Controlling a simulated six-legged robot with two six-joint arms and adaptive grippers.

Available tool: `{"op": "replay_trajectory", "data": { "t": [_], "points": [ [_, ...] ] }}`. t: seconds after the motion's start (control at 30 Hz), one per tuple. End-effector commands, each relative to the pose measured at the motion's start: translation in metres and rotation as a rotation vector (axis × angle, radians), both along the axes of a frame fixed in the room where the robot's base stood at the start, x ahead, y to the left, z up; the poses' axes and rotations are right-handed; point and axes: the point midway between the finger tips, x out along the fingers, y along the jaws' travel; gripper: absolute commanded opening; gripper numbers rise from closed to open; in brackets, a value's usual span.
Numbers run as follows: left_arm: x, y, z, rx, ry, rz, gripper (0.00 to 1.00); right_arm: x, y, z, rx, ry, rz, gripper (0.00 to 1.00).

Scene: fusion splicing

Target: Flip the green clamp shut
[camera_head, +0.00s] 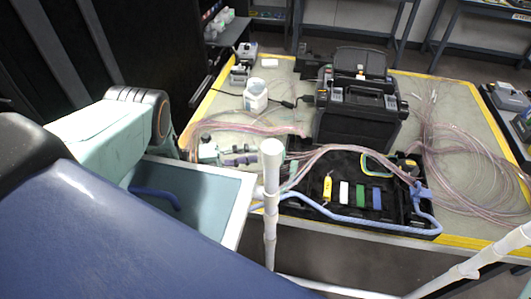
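A small green piece (361,197) stands in the black tray (411,229) at the table's front, between a white piece (344,193) and a blue piece (377,199). It is the clearest green item; whether it is the clamp, and open or shut, is too small to tell. A yellow piece (327,187) is at the row's left. My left arm (95,132) comes in from the left, well apart from the tray. My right gripper does not show.
A black splicing machine (356,117) stands behind the tray. Pink fibre cables (465,150) lie coiled at the right, and a blue cable (335,214) runs along the tray's front.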

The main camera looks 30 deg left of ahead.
Motion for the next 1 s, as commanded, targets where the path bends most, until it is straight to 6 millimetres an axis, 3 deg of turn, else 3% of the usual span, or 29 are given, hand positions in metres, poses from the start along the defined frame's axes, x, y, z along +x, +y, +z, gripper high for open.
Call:
{"op": "replay_trajectory", "data": {
  "t": [0.3,0.7,1.0],
  "points": [
    [0.027,-0.036,0.000,0.000,0.000,-0.003,0.31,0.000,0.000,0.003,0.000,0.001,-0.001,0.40],
    [0.030,-0.042,-0.001,-0.001,0.001,-0.003,0.30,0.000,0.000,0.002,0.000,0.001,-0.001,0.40],
    [0.030,-0.042,-0.001,0.000,0.000,-0.003,0.05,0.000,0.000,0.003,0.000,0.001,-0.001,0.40]
  ]
}}
